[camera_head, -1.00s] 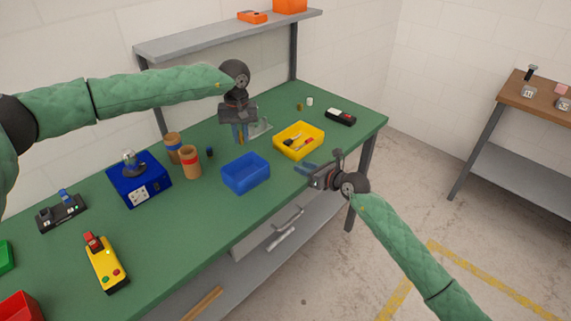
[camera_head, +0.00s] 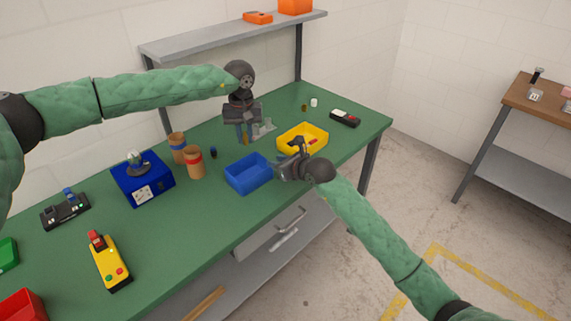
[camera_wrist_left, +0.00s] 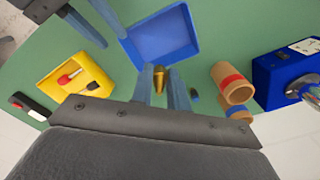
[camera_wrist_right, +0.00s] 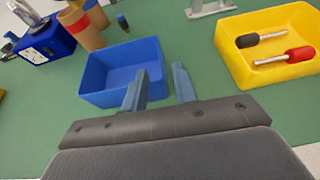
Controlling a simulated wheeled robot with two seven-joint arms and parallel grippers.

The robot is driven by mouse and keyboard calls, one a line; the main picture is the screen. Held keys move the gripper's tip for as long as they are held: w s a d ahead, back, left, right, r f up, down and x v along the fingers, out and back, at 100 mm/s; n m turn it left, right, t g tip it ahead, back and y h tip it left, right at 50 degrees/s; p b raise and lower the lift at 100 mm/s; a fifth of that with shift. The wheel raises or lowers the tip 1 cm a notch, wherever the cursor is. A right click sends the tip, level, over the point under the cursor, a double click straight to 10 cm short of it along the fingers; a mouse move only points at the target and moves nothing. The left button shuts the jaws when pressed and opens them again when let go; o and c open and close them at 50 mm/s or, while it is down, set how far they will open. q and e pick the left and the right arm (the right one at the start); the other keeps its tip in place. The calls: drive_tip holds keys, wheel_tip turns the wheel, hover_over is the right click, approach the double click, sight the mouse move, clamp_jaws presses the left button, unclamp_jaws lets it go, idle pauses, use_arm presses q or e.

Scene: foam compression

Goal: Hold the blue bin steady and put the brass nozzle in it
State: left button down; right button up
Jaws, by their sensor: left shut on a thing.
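The blue bin (camera_head: 252,183) stands empty near the front edge of the green bench. It also shows in the left wrist view (camera_wrist_left: 168,42) and the right wrist view (camera_wrist_right: 108,98). My left gripper (camera_head: 246,134) is above the bench behind the bin, shut on the small brass nozzle (camera_wrist_left: 158,77), whose tip shows between the fingers. My right gripper (camera_head: 279,170) is at the bin's right side. In the right wrist view its fingers (camera_wrist_right: 159,85) are apart, one overlapping the bin's right wall and one outside it. I cannot tell whether they touch the wall.
A yellow bin (camera_head: 303,149) with two screwdriver-like tools (camera_wrist_right: 285,55) stands right of the blue bin. Cardboard tubes (camera_head: 195,163) and a blue device (camera_head: 143,190) stand to the left. A grey bracket (camera_head: 265,128) is behind. The bench front-left of the blue bin is clear.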

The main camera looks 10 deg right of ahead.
drive_tip(key=shift+x, duration=3.1)
clamp_jaws()
